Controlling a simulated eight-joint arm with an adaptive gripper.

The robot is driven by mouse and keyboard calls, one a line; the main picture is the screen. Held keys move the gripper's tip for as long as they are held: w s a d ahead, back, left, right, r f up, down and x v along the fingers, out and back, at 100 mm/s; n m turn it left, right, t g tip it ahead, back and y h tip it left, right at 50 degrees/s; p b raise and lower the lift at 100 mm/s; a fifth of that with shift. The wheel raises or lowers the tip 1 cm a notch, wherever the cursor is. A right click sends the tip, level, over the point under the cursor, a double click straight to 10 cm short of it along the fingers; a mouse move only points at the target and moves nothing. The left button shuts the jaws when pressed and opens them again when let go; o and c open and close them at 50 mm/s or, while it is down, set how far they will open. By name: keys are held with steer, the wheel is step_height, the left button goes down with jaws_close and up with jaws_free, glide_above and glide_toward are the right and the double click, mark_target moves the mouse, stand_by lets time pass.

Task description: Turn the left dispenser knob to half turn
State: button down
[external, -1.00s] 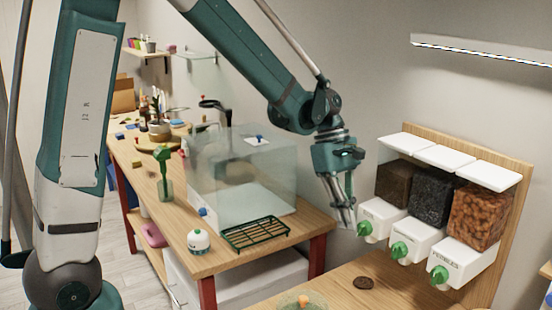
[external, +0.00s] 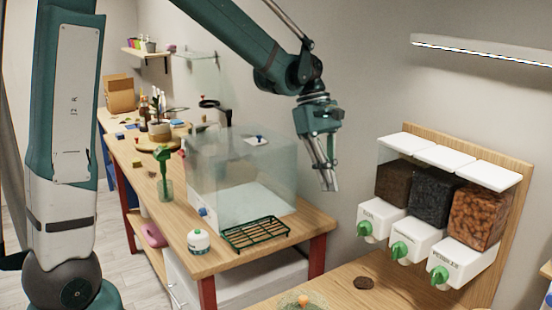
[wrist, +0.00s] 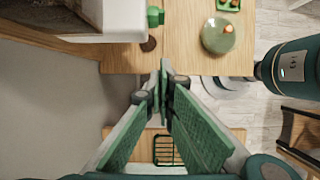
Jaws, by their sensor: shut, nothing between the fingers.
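The left dispenser (external: 384,217) is a white box under a bin of brown soil, with a green knob (external: 364,229) on its front. Two like dispensers stand to its right, one with dark fill (external: 432,196) and one with orange-brown pebbles (external: 478,215). My gripper (external: 330,189) is shut and empty, in the air to the left of and above the left knob, apart from it. In the wrist view a green knob (wrist: 155,17) shows beyond the closed fingertips. The knob's exact turn angle is too small to tell.
A clear glass box (external: 240,175) and a green wire rack (external: 255,233) stand on the left bench. A dark round disc (external: 363,283) lies on the wooden table below the dispensers. The air around my gripper is free.

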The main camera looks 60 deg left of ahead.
steer(key=shift+v, duration=1.1)
steer(key=shift+a, duration=0.2)
